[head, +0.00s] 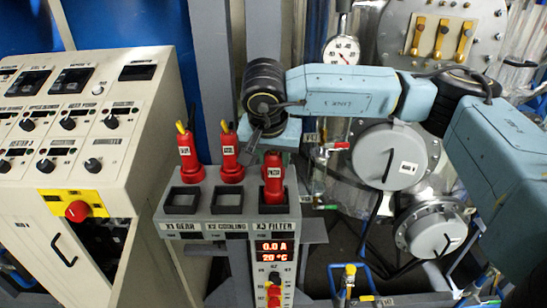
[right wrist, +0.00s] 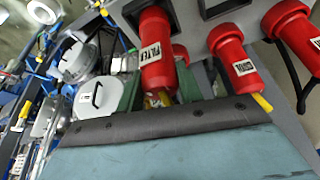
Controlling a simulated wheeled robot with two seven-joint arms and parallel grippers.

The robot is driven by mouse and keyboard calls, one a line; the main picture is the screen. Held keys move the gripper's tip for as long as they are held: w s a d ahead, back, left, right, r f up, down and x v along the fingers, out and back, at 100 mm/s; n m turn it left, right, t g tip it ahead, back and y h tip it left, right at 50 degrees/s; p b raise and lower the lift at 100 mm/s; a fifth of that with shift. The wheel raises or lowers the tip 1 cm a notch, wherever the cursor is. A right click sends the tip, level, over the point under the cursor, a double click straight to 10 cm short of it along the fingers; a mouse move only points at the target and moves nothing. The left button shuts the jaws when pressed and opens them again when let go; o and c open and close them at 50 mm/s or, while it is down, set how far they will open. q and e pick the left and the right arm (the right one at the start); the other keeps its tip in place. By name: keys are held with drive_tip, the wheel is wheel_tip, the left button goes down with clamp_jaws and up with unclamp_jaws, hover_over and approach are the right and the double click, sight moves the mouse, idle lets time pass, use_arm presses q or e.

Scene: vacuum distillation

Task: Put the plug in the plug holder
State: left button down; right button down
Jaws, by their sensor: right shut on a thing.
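The red plug labelled FILTER (head: 273,178) is upright, with its lower end overlapping the dark square socket above the X3 FILTER label (head: 272,209). I cannot tell whether it is in the socket. My right gripper (head: 267,138) comes from above and is shut on the plug's upper end. In the right wrist view, the gripper's green fingers (right wrist: 158,94) sit either side of the plug's (right wrist: 156,52) yellow end. Two more red plugs, at X1 (head: 190,160) and X2 (head: 230,158), stand upright behind their empty square sockets. The plug holder is not clearly identifiable. My left gripper is out of view.
The grey socket stand (head: 183,219) has a display and red knobs below. A beige control console (head: 80,120) stands at the left. Round metal flanges (head: 389,157), a dial gauge (head: 342,50) and pipes crowd the right. A grey post (head: 211,70) rises behind the stand.

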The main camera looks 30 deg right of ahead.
drive_tip(key=shift+f, duration=0.6)
drive_tip(key=c, duration=0.9)
unclamp_jaws()
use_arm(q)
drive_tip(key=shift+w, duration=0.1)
use_arm(e)
drive_tip(key=shift+r, duration=0.1)
drive_tip(key=shift+r, duration=0.2)
use_arm(q)
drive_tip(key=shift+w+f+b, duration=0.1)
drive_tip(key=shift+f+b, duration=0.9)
drive_tip(key=shift+b, duration=0.1)
use_arm(e)
drive_tip(key=shift+v, duration=5.95)
